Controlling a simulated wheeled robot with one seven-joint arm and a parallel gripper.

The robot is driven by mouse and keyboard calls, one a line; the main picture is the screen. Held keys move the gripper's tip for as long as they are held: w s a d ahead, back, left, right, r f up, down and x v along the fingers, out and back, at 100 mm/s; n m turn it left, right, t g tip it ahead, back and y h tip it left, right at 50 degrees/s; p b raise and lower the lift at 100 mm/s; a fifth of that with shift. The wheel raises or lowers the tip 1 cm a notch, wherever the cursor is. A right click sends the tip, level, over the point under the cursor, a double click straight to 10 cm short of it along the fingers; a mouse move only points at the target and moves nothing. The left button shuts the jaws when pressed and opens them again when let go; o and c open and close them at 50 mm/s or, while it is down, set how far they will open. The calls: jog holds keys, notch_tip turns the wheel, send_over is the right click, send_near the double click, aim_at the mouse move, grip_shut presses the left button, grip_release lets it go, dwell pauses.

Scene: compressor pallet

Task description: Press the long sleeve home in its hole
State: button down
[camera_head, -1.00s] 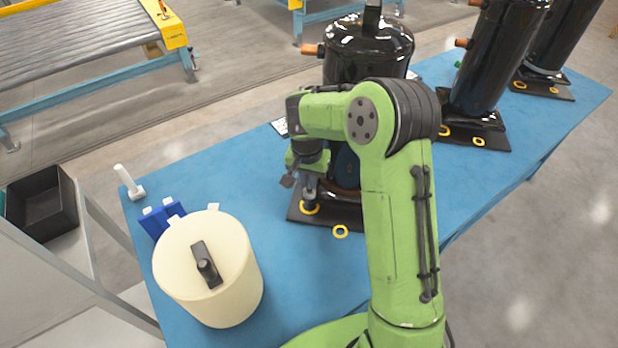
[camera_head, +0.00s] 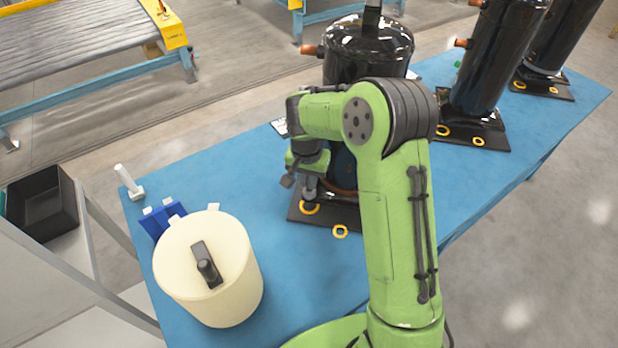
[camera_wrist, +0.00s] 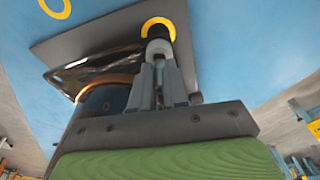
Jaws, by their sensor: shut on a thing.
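My gripper (camera_wrist: 158,82) is shut on the long sleeve (camera_wrist: 158,47), a light grey piece between the fingertips in the wrist view. Its far end meets a dark part inside a yellow ring (camera_wrist: 172,27) at the corner of the black base plate (camera_wrist: 108,27). How deep the sleeve sits in the hole cannot be told. In the head view my gripper (camera_head: 309,190) points down at the near left corner of the nearest compressor's plate (camera_head: 328,215), at the yellow ring (camera_head: 310,208). The fingers largely hide the sleeve there.
The black compressor (camera_head: 368,50) rises close behind my wrist. Another yellow ring (camera_head: 340,231) is at the plate's front. A cream drum (camera_head: 235,290), a blue holder (camera_head: 160,220) and a white upright piece (camera_head: 128,182) stand left on the blue table (camera_head: 225,180). More compressors (camera_head: 490,60) stand right.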

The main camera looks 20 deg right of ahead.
jog(key=shift+f, duration=0.1)
jog(key=shift+f+b, duration=0.35)
jog(key=shift+f+b, duration=0.4)
jog(key=shift+f, duration=0.15)
jog(key=c, duration=1.1)
grip_release()
jog(key=shift+o, duration=0.2)
notch_tip(320, 180, up, 16)
jog(key=s+a+p, duration=0.1)
jog(key=p, duration=0.4)
jog(key=shift+s+f, duration=0.15)
jog(key=shift+s, duration=0.15)
